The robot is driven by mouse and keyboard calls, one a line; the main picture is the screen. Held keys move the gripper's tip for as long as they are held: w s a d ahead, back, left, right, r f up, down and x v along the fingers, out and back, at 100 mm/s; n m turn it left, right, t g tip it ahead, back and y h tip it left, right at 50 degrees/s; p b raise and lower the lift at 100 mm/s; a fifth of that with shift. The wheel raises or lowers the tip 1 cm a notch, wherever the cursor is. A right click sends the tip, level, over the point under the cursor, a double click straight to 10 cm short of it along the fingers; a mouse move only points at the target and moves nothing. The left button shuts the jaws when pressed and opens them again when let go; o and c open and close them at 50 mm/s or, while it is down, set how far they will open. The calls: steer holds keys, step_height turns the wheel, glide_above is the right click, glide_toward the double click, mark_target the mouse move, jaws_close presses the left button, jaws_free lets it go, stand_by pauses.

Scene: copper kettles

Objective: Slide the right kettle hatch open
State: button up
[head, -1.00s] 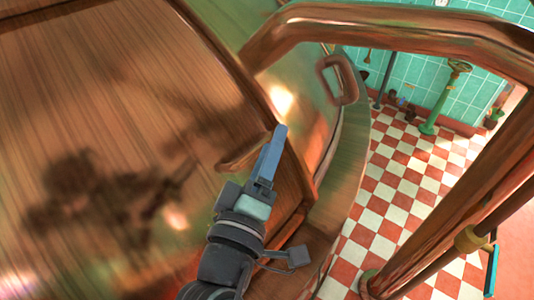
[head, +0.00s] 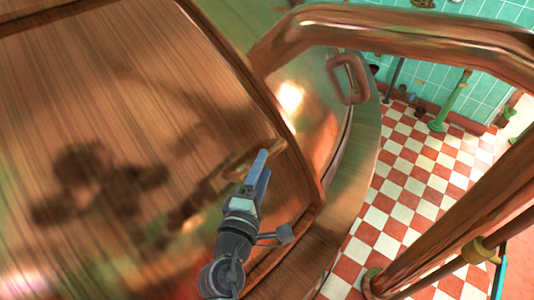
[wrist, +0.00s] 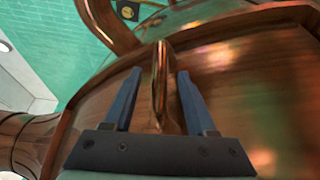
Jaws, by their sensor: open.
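The kettle hatch (head: 110,110) is a broad, shiny copper-brown panel filling the left of the head view. Its raised bar handle (head: 232,168) stands out near the panel's right edge. My gripper (head: 262,160) is at the right part of this handle and partly hides it. In the wrist view my gripper (wrist: 156,85) is open, its two blue fingers on either side of the handle (wrist: 159,85). Gaps show between the handle and both fingers. The hatch panel (wrist: 230,90) also shows behind the fingers.
A thick copper rail (head: 400,30) arches over the right side, with a post (head: 440,230) running down. A small loop handle (head: 350,78) sits on the rounded copper body beyond the hatch. The red and white checkered floor (head: 400,190) lies below at right.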

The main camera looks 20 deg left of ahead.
steer(key=shift+w+f, duration=0.1)
steer(key=shift+w, duration=1.7)
jaws_close()
